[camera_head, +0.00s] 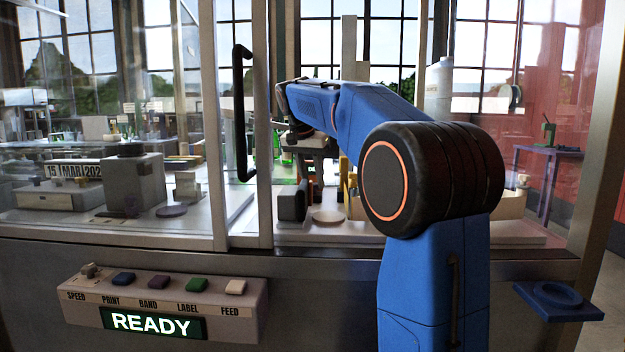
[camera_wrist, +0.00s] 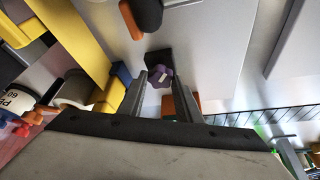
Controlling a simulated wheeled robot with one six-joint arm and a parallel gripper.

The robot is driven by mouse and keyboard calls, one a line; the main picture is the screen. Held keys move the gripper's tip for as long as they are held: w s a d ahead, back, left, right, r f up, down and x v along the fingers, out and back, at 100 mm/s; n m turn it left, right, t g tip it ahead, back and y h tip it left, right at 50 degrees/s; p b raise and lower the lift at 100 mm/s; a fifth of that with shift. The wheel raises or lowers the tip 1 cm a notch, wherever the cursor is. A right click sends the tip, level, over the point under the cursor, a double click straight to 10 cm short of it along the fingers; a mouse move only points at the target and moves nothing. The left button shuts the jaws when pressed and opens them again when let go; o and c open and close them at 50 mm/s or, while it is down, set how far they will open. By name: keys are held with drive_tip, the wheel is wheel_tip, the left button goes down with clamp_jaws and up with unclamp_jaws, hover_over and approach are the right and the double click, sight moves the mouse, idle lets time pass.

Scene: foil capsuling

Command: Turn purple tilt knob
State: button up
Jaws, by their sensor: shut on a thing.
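The purple tilt knob (camera_wrist: 160,76), lobed with a pale mark on its face, sits against a dark patch in the wrist view. My gripper (camera_wrist: 161,80) reaches to it with one grey finger on each side, shut on the knob. In the head view my blue arm reaches through the open part of the glass enclosure. The knob cannot be made out there, behind my arm and wrist.
In the wrist view a yellow bar (camera_wrist: 72,38) and a white roll (camera_wrist: 76,90) lie left of my fingers. A black cylinder with an orange edge (camera_wrist: 145,14) is beyond the knob. In the head view a black door handle (camera_head: 239,115) stands left of my arm; a control panel (camera_head: 165,303) reads READY.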

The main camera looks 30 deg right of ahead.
drive_tip(key=o, duration=1)
drive_tip(key=shift+o, duration=0.2)
drive_tip(key=shift+r, duration=0.1)
drive_tip(key=v, duration=1.7)
drive_tip(key=shift+r, duration=0.15)
